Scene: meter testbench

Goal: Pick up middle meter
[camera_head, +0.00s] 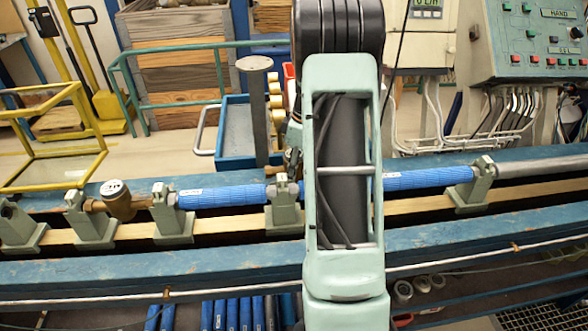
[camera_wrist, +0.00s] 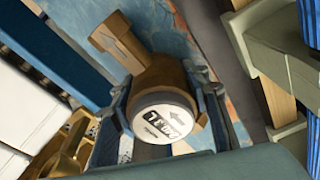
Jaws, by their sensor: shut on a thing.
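A brass meter (camera_wrist: 150,78) with a round white dial (camera_wrist: 163,119) sits between the two fingers of my gripper (camera_wrist: 168,106) in the wrist view. My gripper is shut on this meter, one finger on each side of its body. The meter is beside the grey-green clamps (camera_wrist: 262,55), apart from them. In the head view my arm hides most of the gripper and the held meter. Another brass meter (camera_head: 119,198) with a white dial sits in the bench line at the left, between two clamps.
The blue bench (camera_head: 130,265) runs across the head view. Clamps (camera_head: 173,215) and blue pipes (camera_head: 222,197) stand along its rail. A blue cart (camera_head: 235,128) is behind it. A control panel (camera_head: 535,40) stands at the back right. Another brass piece (camera_wrist: 65,152) shows at the lower left of the wrist view.

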